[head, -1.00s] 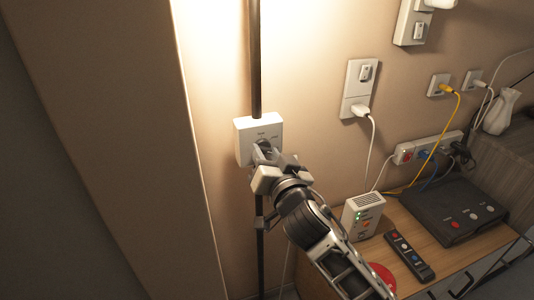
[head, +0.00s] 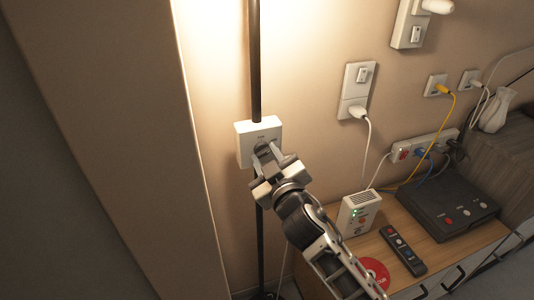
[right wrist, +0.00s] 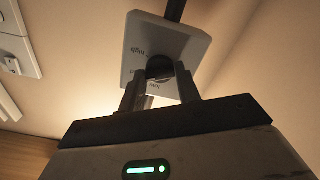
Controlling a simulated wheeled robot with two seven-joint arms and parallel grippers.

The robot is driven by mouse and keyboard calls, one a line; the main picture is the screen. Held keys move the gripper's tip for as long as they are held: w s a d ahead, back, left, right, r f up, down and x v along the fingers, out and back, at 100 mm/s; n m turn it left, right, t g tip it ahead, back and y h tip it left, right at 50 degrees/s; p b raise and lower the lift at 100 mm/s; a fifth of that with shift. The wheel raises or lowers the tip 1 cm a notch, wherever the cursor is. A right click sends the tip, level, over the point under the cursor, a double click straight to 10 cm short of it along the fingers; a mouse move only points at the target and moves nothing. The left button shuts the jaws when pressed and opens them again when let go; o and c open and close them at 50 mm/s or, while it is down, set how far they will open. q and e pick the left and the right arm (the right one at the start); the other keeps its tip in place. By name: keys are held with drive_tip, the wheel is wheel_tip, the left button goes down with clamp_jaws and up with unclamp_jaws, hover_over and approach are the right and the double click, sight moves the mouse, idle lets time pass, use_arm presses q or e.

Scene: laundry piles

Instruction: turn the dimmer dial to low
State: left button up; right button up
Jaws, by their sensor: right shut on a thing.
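The dimmer is a white box (head: 252,133) mounted on a black lamp pole, with a dark round dial on its front. In the right wrist view the dial (right wrist: 160,66) shows between two grey fingers, with small lettering around it on the white plate (right wrist: 145,45). My right gripper (head: 266,155) reaches up from the lower right and is shut on the dial. It also shows in the right wrist view (right wrist: 160,84), one finger on each side of the dial. The lettering is too small to read surely. My left gripper is out of view.
The lamp pole (head: 256,60) runs up the lit wall. At right, a wooden cabinet holds a white router (head: 358,214), a remote (head: 403,250), a black box (head: 447,208) and a red disc (head: 375,272). A power strip (head: 424,146) and wall sockets (head: 355,90) carry cables.

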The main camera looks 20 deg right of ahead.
drive_tip(key=n+p, duration=0.1)
drive_tip(key=n, duration=0.3)
drive_tip(key=shift+r+n, duration=0.1)
drive_tip(key=shift+n, duration=0.3)
drive_tip(key=shift+n+p, duration=0.4)
drive_tip(key=shift+n, duration=0.5)
drive_tip(key=n, duration=0.2)
drive_tip(key=shift+n+p, duration=0.3)
drive_tip(key=shift+p, duration=0.05)
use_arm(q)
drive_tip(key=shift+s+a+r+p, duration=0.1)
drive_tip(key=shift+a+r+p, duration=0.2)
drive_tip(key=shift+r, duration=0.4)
use_arm(e)
drive_tip(key=shift+n, duration=1.5)
drive_tip(key=o, duration=1)
drive_tip(key=shift+s, duration=0.15)
